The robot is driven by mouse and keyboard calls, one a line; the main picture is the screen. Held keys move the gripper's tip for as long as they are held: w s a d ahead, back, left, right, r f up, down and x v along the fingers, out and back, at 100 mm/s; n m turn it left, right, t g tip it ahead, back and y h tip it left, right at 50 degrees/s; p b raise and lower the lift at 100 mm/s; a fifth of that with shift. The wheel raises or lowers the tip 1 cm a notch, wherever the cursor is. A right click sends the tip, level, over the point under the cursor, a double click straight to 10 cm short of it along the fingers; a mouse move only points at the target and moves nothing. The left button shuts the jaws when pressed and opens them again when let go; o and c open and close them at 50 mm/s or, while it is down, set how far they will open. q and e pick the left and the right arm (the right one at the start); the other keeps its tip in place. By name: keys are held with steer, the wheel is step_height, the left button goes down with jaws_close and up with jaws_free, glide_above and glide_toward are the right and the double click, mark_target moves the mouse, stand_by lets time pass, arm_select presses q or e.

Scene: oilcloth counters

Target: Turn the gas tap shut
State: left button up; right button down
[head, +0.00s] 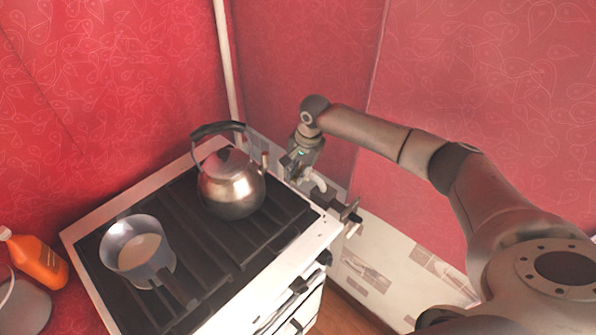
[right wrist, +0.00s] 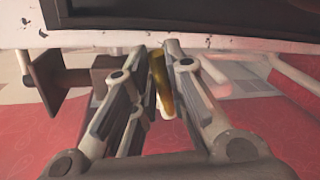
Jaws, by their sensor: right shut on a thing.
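The gas tap shows only as a narrow brass-yellow lever (right wrist: 162,85) in the right wrist view, just below the white stove edge. My right gripper (right wrist: 164,52) is shut on this lever, with one finger on each side of it. In the head view my right gripper (head: 316,182) is at the right side of the stove (head: 85,232), low by the wall. The tap cannot be made out in the head view, and its body is hidden. My left gripper is not in view.
A steel kettle (head: 231,190) and a saucepan (head: 139,250) with pale contents stand on the hob. A dark bracket (right wrist: 60,85) juts out beside my right gripper. An orange bottle (head: 38,262) stands at the left. Red walls close in behind and to the right.

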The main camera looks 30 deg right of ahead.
steer(key=shift+w+a+r+m+p, duration=0.25)
steer(key=shift+m+p, duration=0.3)
steer(key=shift+p, duration=0.55)
steer(key=shift+w+a+r+m+p, duration=0.1)
steer(key=shift+w+a+m+p, duration=0.15)
steer(key=shift+m+p, duration=0.6)
steer(key=shift+w+a+f+m+h+p, duration=0.1)
steer(key=shift+w+f+m+h+p, duration=0.3)
steer(key=shift+p, duration=0.55)
steer(key=shift+r, duration=0.1)
steer(key=c, duration=1.4)
jaws_free()
steer(key=shift+c, duration=0.2)
step_height(320, 180, up, 12)
steer(key=s, duration=0.2)
steer(key=shift+d, duration=0.4)
steer(key=shift+s, duration=0.1)
